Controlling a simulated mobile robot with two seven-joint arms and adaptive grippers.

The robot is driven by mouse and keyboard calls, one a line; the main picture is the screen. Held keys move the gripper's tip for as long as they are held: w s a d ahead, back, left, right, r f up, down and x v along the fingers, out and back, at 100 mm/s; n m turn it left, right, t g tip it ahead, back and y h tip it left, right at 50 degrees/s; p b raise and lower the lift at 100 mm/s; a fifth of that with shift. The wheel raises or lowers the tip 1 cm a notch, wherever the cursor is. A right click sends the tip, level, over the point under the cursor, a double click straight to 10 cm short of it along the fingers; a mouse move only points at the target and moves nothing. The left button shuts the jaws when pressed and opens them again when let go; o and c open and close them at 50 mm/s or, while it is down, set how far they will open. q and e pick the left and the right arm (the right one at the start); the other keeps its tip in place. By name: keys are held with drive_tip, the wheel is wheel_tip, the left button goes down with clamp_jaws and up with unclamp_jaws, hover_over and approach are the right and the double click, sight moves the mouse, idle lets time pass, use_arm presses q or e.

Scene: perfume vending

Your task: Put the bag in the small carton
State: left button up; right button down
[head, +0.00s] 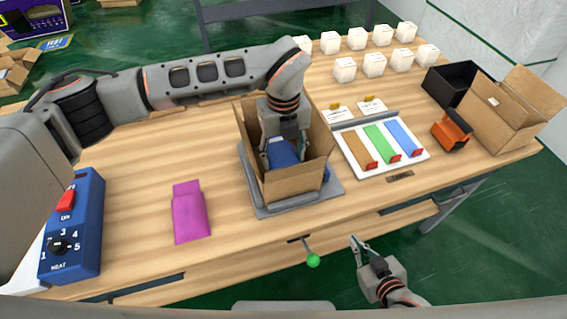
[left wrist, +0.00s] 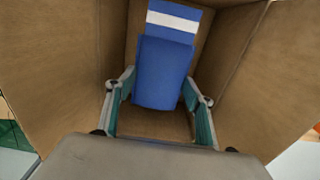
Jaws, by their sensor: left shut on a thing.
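The small carton (head: 290,186) is an open brown box standing on a grey plate near the middle of the table. My left gripper (head: 283,150) reaches down into it from above. It is shut on a blue bag (head: 284,153), which is inside the carton's walls. In the left wrist view the blue bag (left wrist: 163,72), with a white stripe near its top, sits between the fingers of the left gripper (left wrist: 160,105), with carton walls around it.
A magenta bag (head: 189,211) lies left of the carton. A blue heat box (head: 73,226) stands far left. Right are a white tray (head: 407,160) with coloured strips, an orange tape dispenser (head: 451,132), a black bin (head: 450,83) and a larger carton (head: 508,112). Several white cubes (head: 374,64) stand behind.

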sight(284, 156)
use_arm(q)
wheel_tip(284, 156, down, 4)
drive_tip(key=shift+r, duration=0.1)
drive_tip(key=shift+f, duration=0.25)
drive_tip(key=shift+f, duration=0.2)
drive_tip(key=o, duration=0.9)
drive_tip(key=shift+r, duration=0.2)
drive_tip(key=shift+r, duration=0.35)
wheel_tip(284, 156, up, 11)
drive_tip(key=shift+r+b, duration=0.15)
drive_tip(key=shift+b, duration=0.4)
